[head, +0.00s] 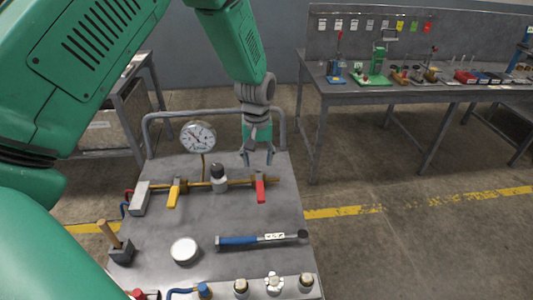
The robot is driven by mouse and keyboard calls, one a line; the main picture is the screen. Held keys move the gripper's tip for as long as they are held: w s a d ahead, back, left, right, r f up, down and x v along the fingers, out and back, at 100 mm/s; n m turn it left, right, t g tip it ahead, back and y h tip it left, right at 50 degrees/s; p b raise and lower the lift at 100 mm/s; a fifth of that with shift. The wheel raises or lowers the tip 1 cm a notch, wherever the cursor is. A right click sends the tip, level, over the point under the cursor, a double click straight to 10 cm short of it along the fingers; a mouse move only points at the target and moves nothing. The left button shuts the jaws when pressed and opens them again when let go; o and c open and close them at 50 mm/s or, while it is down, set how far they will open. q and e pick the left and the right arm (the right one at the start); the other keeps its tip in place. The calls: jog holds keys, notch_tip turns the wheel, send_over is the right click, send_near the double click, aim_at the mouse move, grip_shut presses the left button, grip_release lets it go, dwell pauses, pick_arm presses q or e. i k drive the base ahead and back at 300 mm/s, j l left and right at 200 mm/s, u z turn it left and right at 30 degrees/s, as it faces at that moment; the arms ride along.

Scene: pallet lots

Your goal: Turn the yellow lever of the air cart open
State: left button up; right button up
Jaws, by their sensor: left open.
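The air cart (215,215) stands in front of me with a flat grey top and a rail at its far edge. A brass pipe runs across it. The yellow lever (174,194) sits on the left part of the pipe and points toward me, across the pipe. A red lever (260,189) sits further right on the same pipe. My left gripper (257,161) hangs fingers down, open and empty, just behind the red lever and to the right of the yellow lever. My right gripper is not in view.
A round gauge (198,137) stands behind the pipe. A blue-handled tool (262,239), a white round lid (184,250) and a block with a wooden handle (121,250) lie nearer. Several fittings line the front edge. A workbench (400,92) stands at the back right.

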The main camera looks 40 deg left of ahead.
aim_at(174, 192)
jog(key=k+l, duration=0.8)
jog(key=l, duration=0.1)
